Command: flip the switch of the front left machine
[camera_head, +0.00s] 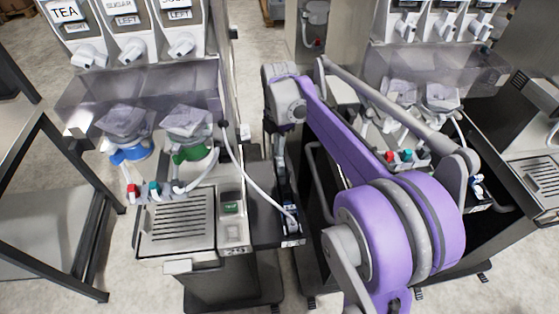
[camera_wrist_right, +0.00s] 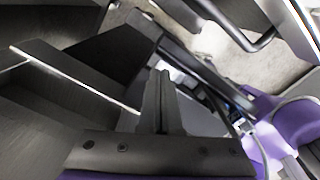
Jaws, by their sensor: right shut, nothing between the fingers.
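The left machine has a metal drip tray (camera_head: 182,215) on its front. A small green switch-like piece (camera_head: 232,207) sits on the panel right of the tray. I cannot tell its position. My right arm, purple and grey, reaches across from the lower right. My right gripper (camera_head: 284,185) points down beside the machine's right side, to the right of the green piece and apart from it. In the right wrist view, my right gripper (camera_wrist_right: 161,85) has its dark fingers together with nothing between them. The green piece is not identifiable there. My left gripper is not in view.
A white hose (camera_head: 245,172) curves down to a nozzle (camera_head: 291,217) close to my right gripper. Blue (camera_head: 130,153) and green (camera_head: 190,153) valves hang above the tray, with red and teal taps below. A similar machine (camera_head: 405,155) stands behind my right arm. A black frame (camera_head: 50,150) stands at left.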

